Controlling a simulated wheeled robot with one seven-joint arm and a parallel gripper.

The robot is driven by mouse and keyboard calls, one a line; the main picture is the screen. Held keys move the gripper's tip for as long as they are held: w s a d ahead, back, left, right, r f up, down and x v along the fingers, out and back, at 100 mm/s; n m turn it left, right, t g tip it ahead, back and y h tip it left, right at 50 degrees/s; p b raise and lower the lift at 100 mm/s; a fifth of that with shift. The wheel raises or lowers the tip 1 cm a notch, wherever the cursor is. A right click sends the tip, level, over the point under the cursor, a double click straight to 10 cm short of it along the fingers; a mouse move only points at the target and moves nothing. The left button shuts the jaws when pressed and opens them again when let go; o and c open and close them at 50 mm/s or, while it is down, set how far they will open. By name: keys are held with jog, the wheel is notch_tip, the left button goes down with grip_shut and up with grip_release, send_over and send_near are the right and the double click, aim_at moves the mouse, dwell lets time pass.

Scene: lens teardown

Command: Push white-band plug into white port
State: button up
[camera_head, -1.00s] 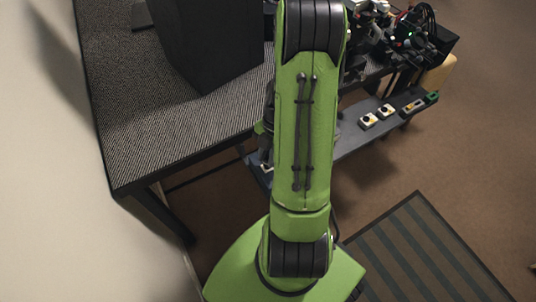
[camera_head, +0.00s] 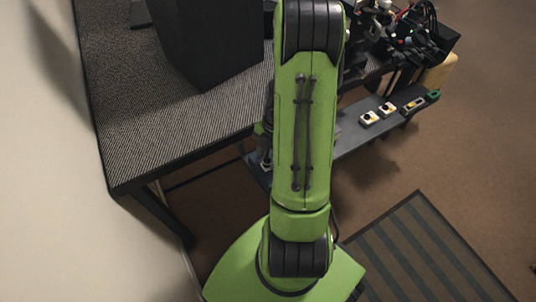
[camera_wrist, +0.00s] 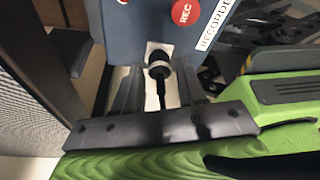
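In the wrist view, the black plug with its white band (camera_wrist: 158,64) stands at the white port (camera_wrist: 152,47) on the blue-grey recorder box (camera_wrist: 135,22). Its nose overlaps the port, but I cannot tell how deep it sits. A black cable (camera_wrist: 161,98) runs from the plug back toward my gripper (camera_wrist: 160,80). My gripper's dark fingers lie left and right of the plug and cable, with light gaps between. The fingers look apart and not closed on the plug. In the head view my green arm hides the gripper, plug and port.
The box has a red REC button (camera_wrist: 185,12) and a RECORDER label (camera_wrist: 214,25). In the head view, a textured table (camera_head: 150,130) holds a large dark box (camera_head: 205,45). A dark shelf (camera_head: 350,140) carries several small modules. Cluttered equipment (camera_head: 405,35) stands behind.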

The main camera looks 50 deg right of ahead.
jog(key=shift+o, duration=1.1)
jog(key=p+v, duration=0.6)
jog(key=v, duration=1)
jog(key=shift+f, duration=0.1)
